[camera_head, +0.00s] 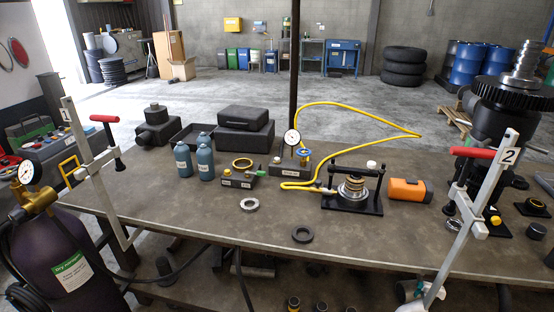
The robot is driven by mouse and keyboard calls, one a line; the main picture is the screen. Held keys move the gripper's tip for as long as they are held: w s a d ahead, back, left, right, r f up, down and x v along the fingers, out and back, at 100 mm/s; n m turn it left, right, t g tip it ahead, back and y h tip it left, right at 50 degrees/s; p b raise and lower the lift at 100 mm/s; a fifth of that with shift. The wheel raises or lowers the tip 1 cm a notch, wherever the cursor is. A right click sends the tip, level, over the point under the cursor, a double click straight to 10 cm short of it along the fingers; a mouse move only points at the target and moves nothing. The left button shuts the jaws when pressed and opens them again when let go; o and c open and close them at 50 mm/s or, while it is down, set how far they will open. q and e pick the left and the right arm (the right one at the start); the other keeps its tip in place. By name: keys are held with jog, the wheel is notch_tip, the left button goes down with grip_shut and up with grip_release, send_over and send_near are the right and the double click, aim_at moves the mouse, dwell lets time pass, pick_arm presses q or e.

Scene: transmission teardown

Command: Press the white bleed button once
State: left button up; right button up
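A small white round cap (371,164) shows at the back right of a black press fixture (350,199); I cannot tell whether it is the bleed button. A dark box (290,170) with a pressure gauge (292,137) and a blue handwheel (303,152) stands left of the fixture. A small pale knob (276,160) is on its top left; its exact colour is unclear. A yellow hose (380,115) loops behind and reaches the fixture's left side. Stacked rings sit in the fixture. Neither of my grippers is in view.
Bar clamps with red handles stand at the bench's left (90,150) and right (475,215). A dark gas tank (70,255) is at front left. The front middle is mostly clear.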

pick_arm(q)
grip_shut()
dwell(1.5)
